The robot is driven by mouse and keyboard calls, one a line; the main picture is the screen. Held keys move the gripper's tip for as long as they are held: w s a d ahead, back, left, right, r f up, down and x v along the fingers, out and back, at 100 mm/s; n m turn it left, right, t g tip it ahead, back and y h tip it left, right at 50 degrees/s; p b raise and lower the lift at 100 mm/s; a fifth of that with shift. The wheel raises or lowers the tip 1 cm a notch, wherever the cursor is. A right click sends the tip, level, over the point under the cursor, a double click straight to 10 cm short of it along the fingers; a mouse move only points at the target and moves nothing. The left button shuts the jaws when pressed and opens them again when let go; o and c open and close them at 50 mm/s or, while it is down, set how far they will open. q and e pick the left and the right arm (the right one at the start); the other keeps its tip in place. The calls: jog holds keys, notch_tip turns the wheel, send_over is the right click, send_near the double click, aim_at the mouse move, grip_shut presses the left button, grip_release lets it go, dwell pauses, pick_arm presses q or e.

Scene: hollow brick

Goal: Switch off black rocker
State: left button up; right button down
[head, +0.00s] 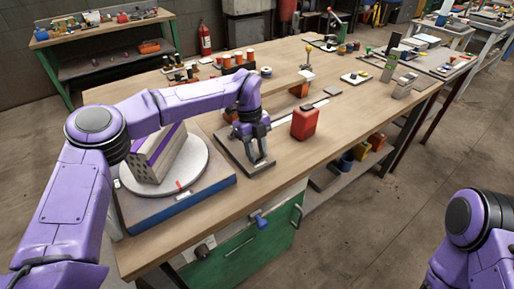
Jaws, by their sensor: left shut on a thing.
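My left gripper (262,165) points down over a dark flat plate (231,152) near the table's front edge. Its fingers are close together on something small that I cannot make out. I cannot pick out a black rocker for certain; the gripper and its wrist cover part of the dark plate. A grey hollow brick (150,170) with holes in its end and a purple stripe stands on a round white turntable (195,178), left of the gripper. The turntable sits on a blue-edged base (180,208). My right arm shows at the lower right, its gripper out of view.
A red container (304,124) stands just right of the gripper. The wooden table (350,118) is fairly clear to the right.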

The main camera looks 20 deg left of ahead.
pick_arm(q)
jog(key=o, duration=1.1)
jog(key=shift+c, duration=0.2)
jog(key=v, duration=1)
jog(key=shift+r, duration=0.3)
